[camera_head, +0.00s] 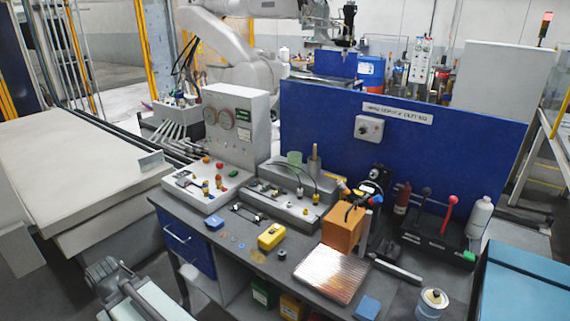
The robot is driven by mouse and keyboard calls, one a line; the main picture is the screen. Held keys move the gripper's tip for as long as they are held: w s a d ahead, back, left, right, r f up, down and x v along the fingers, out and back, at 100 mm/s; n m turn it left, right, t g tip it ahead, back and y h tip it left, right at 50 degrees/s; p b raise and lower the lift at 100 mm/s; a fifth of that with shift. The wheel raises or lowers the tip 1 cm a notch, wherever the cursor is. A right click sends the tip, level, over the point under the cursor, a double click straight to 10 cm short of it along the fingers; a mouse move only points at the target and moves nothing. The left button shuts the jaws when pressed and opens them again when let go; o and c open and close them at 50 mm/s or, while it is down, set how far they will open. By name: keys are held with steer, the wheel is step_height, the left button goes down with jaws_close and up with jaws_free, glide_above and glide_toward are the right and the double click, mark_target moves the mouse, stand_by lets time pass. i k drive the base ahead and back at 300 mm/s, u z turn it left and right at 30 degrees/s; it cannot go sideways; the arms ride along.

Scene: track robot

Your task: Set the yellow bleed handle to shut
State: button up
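A pale test unit with two round gauges (219,119) stands at the back left of the workbench. Its low white base (186,193) carries several small red, green and yellow fittings. A small yellow fitting (205,187) stands near the middle of this base and may be the bleed handle. It is too small to tell its angle or whether it is open or shut. My gripper cannot be made out in this view, and nothing is seen touching the fittings.
A grey block with hoses (283,198) stands right of the base. A yellow meter (271,236), an orange box (342,233) and a silver ribbed pad (330,272) occupy the bench. A blue panel (440,155) rises behind. Room above the white base looks free.

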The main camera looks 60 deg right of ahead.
mark_target(335, 177)
steer(key=z, duration=0.05)
steer(key=i, duration=1.15)
steer(key=z, duration=0.65)
steer(key=k, duration=0.85)
steer(key=z, duration=0.15)
steer(key=i, duration=0.85)
steer(key=u, duration=0.05)
